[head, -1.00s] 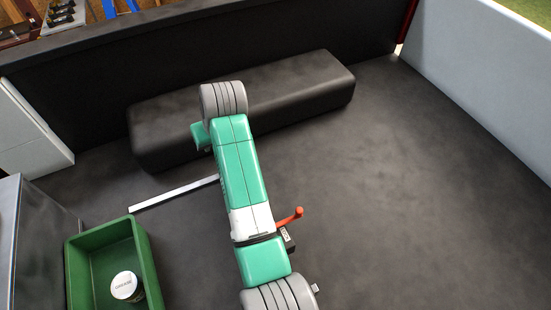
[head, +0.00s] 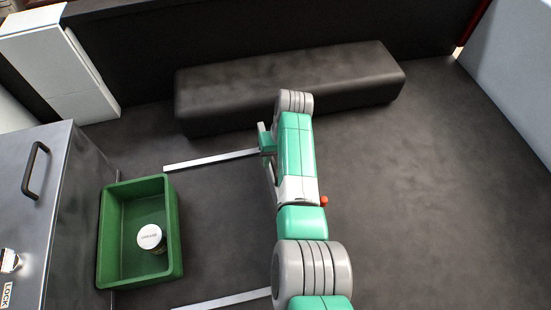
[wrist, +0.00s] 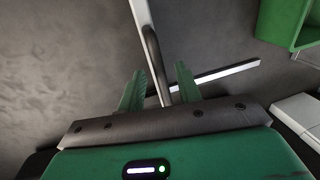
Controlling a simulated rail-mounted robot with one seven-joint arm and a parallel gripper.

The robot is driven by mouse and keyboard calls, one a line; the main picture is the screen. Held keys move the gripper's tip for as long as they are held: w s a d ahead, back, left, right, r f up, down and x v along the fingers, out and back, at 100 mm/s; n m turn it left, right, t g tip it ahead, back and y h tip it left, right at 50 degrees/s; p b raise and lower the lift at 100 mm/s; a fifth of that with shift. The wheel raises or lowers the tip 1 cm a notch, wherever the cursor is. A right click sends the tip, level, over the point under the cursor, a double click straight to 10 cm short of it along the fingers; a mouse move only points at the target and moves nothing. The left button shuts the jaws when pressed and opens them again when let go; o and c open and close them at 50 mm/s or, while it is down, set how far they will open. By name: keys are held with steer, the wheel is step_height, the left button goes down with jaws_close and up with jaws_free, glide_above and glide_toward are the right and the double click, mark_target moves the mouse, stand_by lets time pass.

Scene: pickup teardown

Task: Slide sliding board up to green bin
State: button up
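The green bin (head: 176,245) stands on the dark floor at the left of the head view; its edge shows at the top right of the wrist view (wrist: 273,22). Two pale rails lie beside the bin, a far one (head: 205,162) and a near one (head: 225,300); both run behind my arm. I cannot make out the sliding board in the head view. In the wrist view a dark curved bar (wrist: 153,55), by a white strip (wrist: 140,10), runs between the fingers of my gripper (wrist: 160,90). The fingers are apart, with gaps beside the bar. My arm hides the gripper's surroundings in the head view.
A white-lidded jar (head: 150,237) sits in the bin. A grey metal box (head: 60,215) with a handle stands left of it. A long black block (head: 290,85) lies along the back wall. A small red tip (head: 323,201) shows beside my arm. The floor at right is clear.

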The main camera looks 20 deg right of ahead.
jaws_close()
steer(key=shift+a, duration=0.1)
